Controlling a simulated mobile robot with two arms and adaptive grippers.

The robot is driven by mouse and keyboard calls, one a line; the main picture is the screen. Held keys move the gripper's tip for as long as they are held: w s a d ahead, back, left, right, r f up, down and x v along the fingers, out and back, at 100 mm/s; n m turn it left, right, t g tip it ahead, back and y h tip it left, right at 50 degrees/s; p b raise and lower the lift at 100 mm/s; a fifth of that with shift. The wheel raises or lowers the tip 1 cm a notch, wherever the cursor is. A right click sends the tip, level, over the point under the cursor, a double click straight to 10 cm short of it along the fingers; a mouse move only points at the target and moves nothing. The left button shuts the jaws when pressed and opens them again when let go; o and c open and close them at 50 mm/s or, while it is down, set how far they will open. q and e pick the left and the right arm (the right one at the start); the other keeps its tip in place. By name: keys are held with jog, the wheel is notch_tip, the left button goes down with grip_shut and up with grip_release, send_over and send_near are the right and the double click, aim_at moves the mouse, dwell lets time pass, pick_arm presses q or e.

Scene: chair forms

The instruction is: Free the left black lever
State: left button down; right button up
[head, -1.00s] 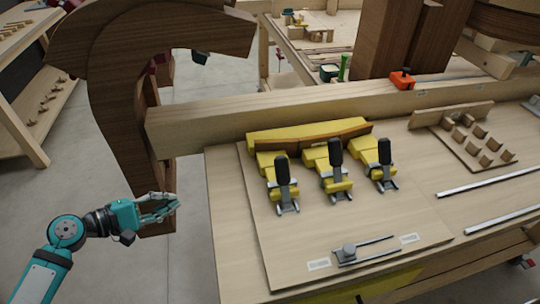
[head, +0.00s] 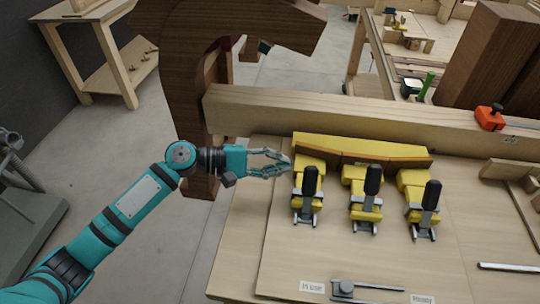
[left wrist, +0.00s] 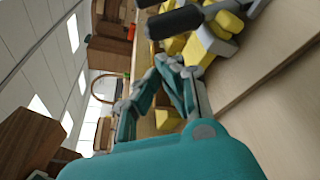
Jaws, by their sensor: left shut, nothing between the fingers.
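Three yellow toggle clamps with black levers stand in a row on the wooden board, against a curved yellow-and-brown form (head: 360,150). The left black lever (head: 310,181) stands upright on the left clamp (head: 301,205); the middle lever (head: 373,179) and right lever (head: 431,195) also stand up. My left gripper (head: 286,162) is shut and empty, just left of the left clamp and level with its back end. In the left wrist view its fingers (left wrist: 172,75) show near yellow clamp parts, with a black lever (left wrist: 176,22) beyond them. My right gripper is out of view.
A long wooden beam (head: 400,118) runs behind the clamps, with an orange clamp (head: 490,117) on it. A dark curved wooden piece (head: 185,90) stands left of the table. A metal bar tool (head: 365,291) lies at the board's front. The board's left side is bare.

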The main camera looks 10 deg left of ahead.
aim_at(309, 189)
pick_arm(q)
jog(key=p+x, duration=0.1)
jog(key=x, duration=0.3)
jog(key=shift+w+d+r, duration=0.1)
jog(key=shift+d+r, duration=0.05)
jog(key=shift+d, duration=0.05)
jog(key=shift+d+f, duration=0.2)
jog(key=shift+d, duration=0.1)
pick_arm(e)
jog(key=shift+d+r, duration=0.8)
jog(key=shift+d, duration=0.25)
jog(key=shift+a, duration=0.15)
